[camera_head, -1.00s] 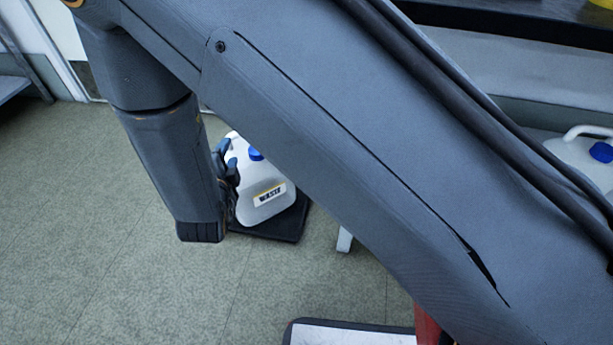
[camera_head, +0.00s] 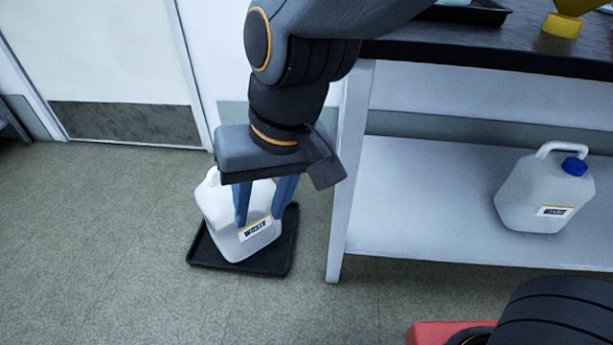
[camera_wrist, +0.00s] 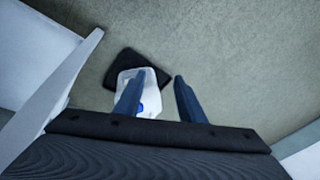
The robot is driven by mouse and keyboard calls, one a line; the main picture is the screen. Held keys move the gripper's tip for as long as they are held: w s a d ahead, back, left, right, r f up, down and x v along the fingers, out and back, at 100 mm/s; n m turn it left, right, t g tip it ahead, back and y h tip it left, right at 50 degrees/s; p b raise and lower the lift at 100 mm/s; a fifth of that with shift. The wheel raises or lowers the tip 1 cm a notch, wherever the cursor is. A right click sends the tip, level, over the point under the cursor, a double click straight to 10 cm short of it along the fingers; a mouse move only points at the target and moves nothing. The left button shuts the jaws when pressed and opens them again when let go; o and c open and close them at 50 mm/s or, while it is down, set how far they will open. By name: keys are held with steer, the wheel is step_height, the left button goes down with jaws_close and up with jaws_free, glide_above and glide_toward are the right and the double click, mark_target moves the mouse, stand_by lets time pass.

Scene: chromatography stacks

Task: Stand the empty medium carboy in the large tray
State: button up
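A white carboy (camera_head: 216,212) with a label that seems to read WASTE stands in a black tray (camera_head: 274,258) on the floor. It leans slightly in the picture. The carboy (camera_wrist: 151,88) and the tray (camera_wrist: 124,61) also show in the wrist view, with a blue cap on the carboy. My gripper (camera_head: 260,220) is open, pointing down, its blue fingers over the carboy's upper part in the picture. In the wrist view my gripper (camera_wrist: 158,76) has one finger overlapping the carboy and the other to its right, with nothing gripped. A second white carboy (camera_head: 530,190) with blue cap stands on the lower shelf.
The bench's white lower shelf (camera_head: 420,205) and its leg (camera_head: 342,225) are just right of the floor tray. The dark bench top (camera_head: 470,42) is above, holding a black tray (camera_head: 480,13) and a yellow item (camera_head: 563,25). The floor to the left is clear.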

steer(key=s+d+r+n+h, duration=0.1)
steer(key=s+d+n, duration=0.1)
steer(key=d, duration=0.4)
steer(key=shift+s+d+r+g, duration=0.15)
steer(key=shift+s+d+g, duration=0.2)
steer(key=shift+s, duration=0.55)
steer(key=shift+r, duration=0.2)
steer(key=shift+r+p, duration=0.75)
steer(key=shift+p, duration=0.1)
steer(key=shift+r+m+p, duration=0.3)
steer(key=shift+r+p, duration=0.05)
steer(key=shift+p, duration=0.05)
steer(key=d+r+m+p, duration=0.2)
steer(key=d+r+p, duration=0.5)
steer(key=p, duration=0.5)
steer(key=d+r+m+h+p, duration=0.1)
steer(key=d+r+m+p, duration=0.1)
steer(key=d+r+p, duration=0.5)
steer(key=d+r+m+p, duration=0.2)
steer(key=d+r+p, duration=0.4)
steer(key=r+p, duration=0.8)
steer(key=p, duration=0.5)
steer(key=shift+d+r+m+h, duration=0.3)
steer(key=shift+d+r+h, duration=0.1)
